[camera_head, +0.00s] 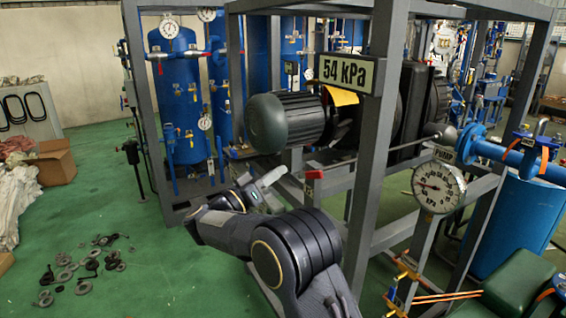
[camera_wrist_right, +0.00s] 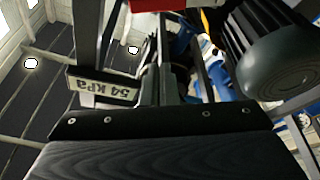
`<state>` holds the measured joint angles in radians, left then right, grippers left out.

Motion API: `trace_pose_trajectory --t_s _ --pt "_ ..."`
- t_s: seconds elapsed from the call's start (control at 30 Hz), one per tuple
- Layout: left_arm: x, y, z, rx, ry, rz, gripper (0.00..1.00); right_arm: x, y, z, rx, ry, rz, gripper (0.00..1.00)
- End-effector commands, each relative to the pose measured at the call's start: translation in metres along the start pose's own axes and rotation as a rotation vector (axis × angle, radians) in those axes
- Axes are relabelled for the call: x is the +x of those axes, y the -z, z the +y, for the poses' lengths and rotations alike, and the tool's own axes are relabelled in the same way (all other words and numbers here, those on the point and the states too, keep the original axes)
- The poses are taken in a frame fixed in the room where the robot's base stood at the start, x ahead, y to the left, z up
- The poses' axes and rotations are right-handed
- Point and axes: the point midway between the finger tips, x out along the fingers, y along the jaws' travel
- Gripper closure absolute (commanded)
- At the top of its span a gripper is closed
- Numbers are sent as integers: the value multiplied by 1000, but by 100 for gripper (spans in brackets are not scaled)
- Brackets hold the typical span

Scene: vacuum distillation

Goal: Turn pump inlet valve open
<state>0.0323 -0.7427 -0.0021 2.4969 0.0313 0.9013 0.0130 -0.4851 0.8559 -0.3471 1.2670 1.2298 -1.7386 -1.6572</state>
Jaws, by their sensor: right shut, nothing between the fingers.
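My right gripper (camera_head: 272,178) is shut and empty, in front of the pump frame and left of a small red handle (camera_head: 315,174) on a grey frame bar. A gap shows between them in the head view. A red piece (camera_wrist_right: 160,4) at the top edge of the right wrist view may be the same handle. Neither view labels a pump inlet valve, so I cannot tell for sure which handle it is. A blue valve (camera_head: 535,140) sits on the blue pipe at the right. My left gripper is not in view.
The grey frame (camera_head: 372,150) carries a "54 kPa" sign (camera_head: 346,72), and a dark green motor (camera_head: 285,122) sits behind. A round gauge (camera_head: 438,187) marked PUMP is at right. Loose parts (camera_head: 85,265) lie on the green floor at left; floor between is clear.

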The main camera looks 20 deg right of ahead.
Motion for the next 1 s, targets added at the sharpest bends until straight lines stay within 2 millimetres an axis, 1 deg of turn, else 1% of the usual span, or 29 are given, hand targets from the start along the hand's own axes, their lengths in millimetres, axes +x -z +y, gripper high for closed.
trace_pose_trajectory --t_s 0.3,0.43,0.53,0.7,0.83,1.0 --pt "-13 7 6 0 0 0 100 67 2 2 3 -3 0 100" --pt "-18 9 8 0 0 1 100 92 2 2 4 -3 0 100" --pt "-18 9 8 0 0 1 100 84 -16 0 1 3 2 100" --pt "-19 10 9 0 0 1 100 78 -32 0 5 1 2 100" --pt "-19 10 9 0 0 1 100 76 -37 0 6 1 2 100" --pt "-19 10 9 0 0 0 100 76 -37 0 7 1 2 100"
